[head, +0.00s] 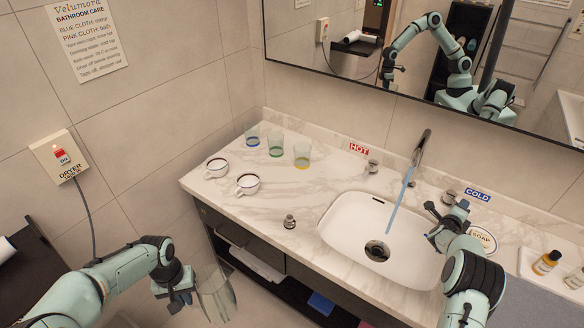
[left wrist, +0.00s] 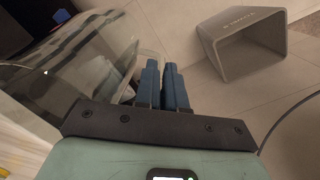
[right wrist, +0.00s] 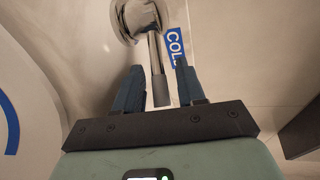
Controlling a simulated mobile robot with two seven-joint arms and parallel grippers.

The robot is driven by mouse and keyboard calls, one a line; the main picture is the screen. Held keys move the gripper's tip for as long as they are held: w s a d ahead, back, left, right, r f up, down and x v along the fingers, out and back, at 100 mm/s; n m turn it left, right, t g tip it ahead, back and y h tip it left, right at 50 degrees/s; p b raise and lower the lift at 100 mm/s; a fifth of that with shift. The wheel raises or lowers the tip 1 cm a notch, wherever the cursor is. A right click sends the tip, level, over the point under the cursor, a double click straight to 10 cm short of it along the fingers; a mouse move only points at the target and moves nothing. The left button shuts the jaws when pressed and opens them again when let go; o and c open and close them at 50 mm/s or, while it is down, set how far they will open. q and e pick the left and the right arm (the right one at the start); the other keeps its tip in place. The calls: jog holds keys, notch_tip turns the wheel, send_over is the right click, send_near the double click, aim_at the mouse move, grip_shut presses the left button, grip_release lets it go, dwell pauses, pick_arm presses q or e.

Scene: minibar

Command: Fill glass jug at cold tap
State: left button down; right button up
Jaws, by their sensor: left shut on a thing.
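The clear glass jug (head: 216,296) hangs in front of the vanity at the lower left, off the counter. My left gripper (head: 188,297) is shut on it, apparently at its handle; the glass (left wrist: 75,65) fills the left of the left wrist view. The spout (head: 423,146) runs a blue stream of water (head: 401,200) into the white basin (head: 345,212). My right gripper (head: 440,212) is at the cold tap (head: 449,196). In the right wrist view its fingers are apart, with the cold tap's lever (right wrist: 157,70) between them.
Two cups (head: 217,167) and several tumblers (head: 302,155) stand on the counter's left part. The hot tap (head: 373,166) is left of the spout. A soap dish (head: 483,238) and bottles (head: 546,262) are at right. A grey bin (left wrist: 240,45) shows in the left wrist view.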

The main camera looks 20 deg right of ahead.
grip_shut()
pick_arm(q)
jog(key=shift+w+r, duration=0.2)
jog(key=shift+r, duration=0.3)
pick_arm(e)
jog(key=shift+w+a+m+g+h, duration=0.2)
jog(key=shift+a+m+g+h, duration=0.25)
jog(key=shift+g, duration=0.25)
grip_release()
pick_arm(q)
jog(key=shift+f, duration=0.1)
